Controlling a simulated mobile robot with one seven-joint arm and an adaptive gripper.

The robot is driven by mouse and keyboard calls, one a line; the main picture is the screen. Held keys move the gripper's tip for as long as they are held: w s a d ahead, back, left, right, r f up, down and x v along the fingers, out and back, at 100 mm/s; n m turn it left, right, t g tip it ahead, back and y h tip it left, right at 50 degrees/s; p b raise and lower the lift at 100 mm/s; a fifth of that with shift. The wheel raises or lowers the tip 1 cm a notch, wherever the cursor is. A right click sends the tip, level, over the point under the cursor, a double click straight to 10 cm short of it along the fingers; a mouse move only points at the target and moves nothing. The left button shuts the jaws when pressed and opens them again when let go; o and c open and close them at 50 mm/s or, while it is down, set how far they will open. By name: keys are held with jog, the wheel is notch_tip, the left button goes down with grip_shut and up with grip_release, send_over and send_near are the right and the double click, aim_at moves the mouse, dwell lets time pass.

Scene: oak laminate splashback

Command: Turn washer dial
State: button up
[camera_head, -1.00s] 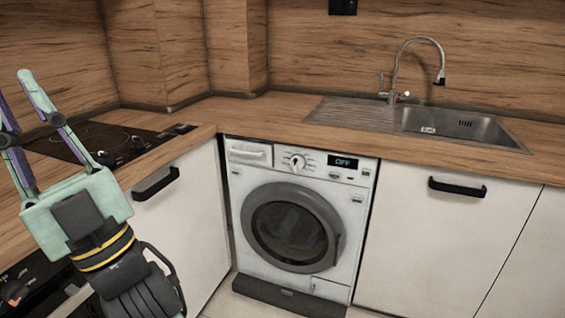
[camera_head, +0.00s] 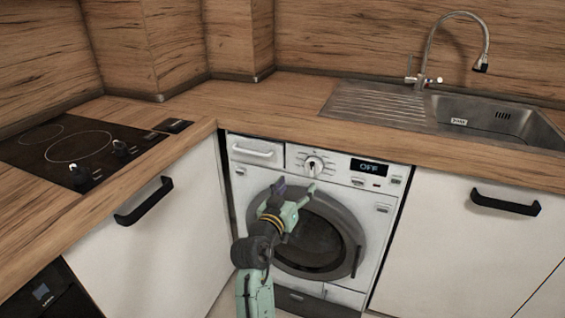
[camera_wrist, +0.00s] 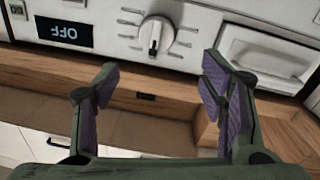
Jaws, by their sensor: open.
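The washer (camera_head: 375,208) is built in under the counter. Its white dial (camera_head: 314,165) sits in the top panel, between the drawer and a display (camera_head: 369,168) reading OFF. In the wrist view the dial (camera_wrist: 155,35) is upside down at the top centre, beyond the fingertips, with the display (camera_wrist: 64,33) to its left. My gripper (camera_head: 295,190) is just below the dial in the head view, in front of the top of the door. In the wrist view my gripper (camera_wrist: 158,85) is open and empty, its fingers apart, not touching the dial.
The detergent drawer (camera_head: 257,152) is left of the dial. The wooden counter (camera_head: 262,105) overhangs above the washer. A hob (camera_head: 75,150) lies to the left, a sink (camera_head: 485,115) to the right. Cabinet handles (camera_head: 505,201) stick out on the fronts.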

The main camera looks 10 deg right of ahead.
aim_at(310, 169)
jog(key=p+x, duration=0.2)
jog(key=x, duration=0.8)
jog(key=shift+w+d+p, duration=0.15)
jog(key=shift+d+p, duration=0.25)
jog(key=shift+d, duration=0.1)
jog(key=shift+c, duration=0.6)
jog(key=c, duration=1)
jog(key=shift+c, duration=0.2)
